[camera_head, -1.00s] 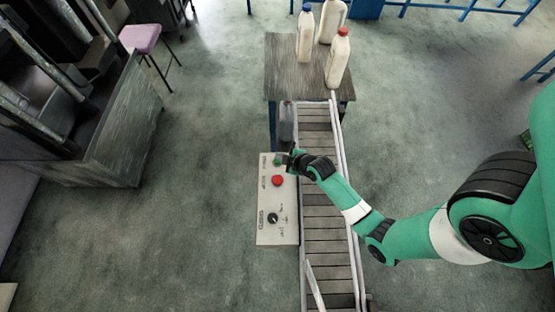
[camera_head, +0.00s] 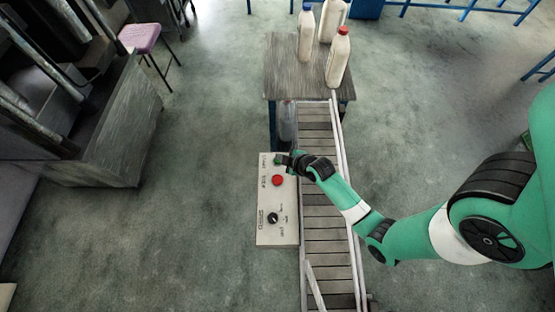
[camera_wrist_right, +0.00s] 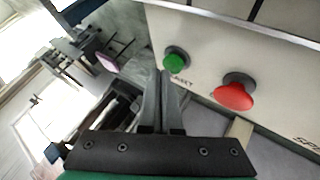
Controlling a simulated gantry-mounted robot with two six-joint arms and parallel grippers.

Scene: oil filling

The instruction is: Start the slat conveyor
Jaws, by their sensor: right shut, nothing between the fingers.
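The slat conveyor (camera_head: 325,215) runs down the middle of the head view, with a pale control panel (camera_head: 262,236) along its left side. The panel has a green button (camera_head: 277,160) at the top, a red button (camera_head: 278,180) below it and a black knob (camera_head: 272,218) lower down. My right gripper (camera_head: 284,160) is shut and empty, with its tips close to the green button. In the right wrist view the shut fingers (camera_wrist_right: 163,77) point just beside and below the green button (camera_wrist_right: 176,60); I cannot tell whether they touch. The red button (camera_wrist_right: 234,93) is to their right. My left gripper is out of view.
A table (camera_head: 290,82) at the conveyor's far end bears a blue-capped bottle (camera_head: 305,38), a red-capped bottle (camera_head: 338,62) and another bottle (camera_head: 331,20). A pink stool (camera_head: 139,38) and a large grey machine (camera_head: 100,140) stand at left. Floor is clear around the panel.

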